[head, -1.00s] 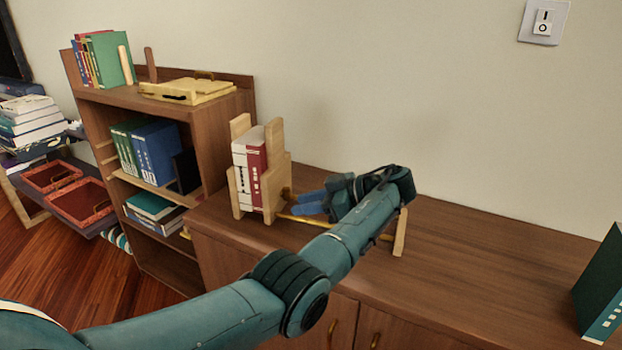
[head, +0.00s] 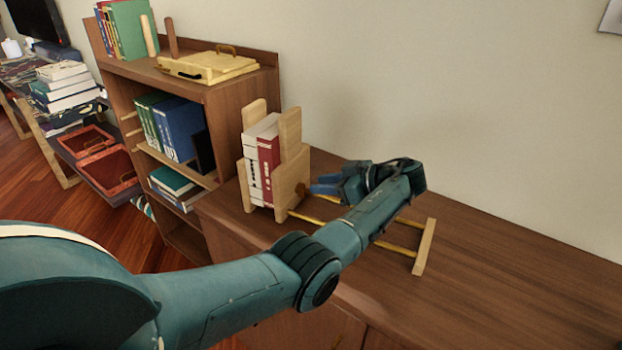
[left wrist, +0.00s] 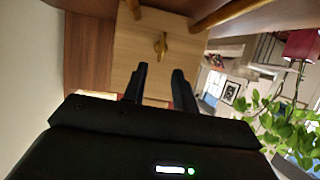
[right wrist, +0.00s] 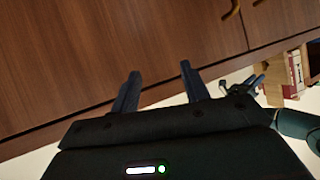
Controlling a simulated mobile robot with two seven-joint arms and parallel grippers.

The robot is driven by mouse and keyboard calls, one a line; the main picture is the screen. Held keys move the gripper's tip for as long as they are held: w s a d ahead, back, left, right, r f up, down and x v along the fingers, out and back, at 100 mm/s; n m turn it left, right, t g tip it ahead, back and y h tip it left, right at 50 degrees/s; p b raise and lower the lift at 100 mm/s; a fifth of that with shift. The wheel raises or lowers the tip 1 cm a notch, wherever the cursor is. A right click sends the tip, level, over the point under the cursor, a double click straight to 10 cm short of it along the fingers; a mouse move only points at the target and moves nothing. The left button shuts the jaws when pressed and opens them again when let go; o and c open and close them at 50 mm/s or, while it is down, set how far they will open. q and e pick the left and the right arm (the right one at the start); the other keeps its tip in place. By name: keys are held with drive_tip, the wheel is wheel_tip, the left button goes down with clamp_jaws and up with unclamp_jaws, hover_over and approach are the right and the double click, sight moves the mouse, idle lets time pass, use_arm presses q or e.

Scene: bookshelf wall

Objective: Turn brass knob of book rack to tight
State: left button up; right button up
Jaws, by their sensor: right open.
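The wooden book rack (head: 290,150) stands on the cabinet top and holds a few white and dark red books (head: 262,160). Its brass knob (left wrist: 161,45) sits on the pale wooden end panel (left wrist: 130,50) in the left wrist view. My left gripper (head: 322,186) is beside that panel in the head view. In the left wrist view its two fingers (left wrist: 159,74) are apart and empty, pointing at the knob, with a gap before it. My right gripper (right wrist: 158,80) is open and empty, facing the cabinet front; it is not in the head view.
The rack's rails (head: 398,248) run right to a wooden end bar (head: 424,246), below my left forearm. A bookshelf (head: 228,110) with a yellow case (head: 210,68) stands to the left. The cabinet top (head: 500,270) is clear on the right. Cabinet handles (right wrist: 231,10) show in the right wrist view.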

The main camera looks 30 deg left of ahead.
sight(305, 185)
use_arm(q)
drive_tip(key=shift+x, duration=2.1)
drive_tip(key=shift+c, duration=0.2)
drive_tip(key=shift+d, duration=0.1)
clamp_jaws()
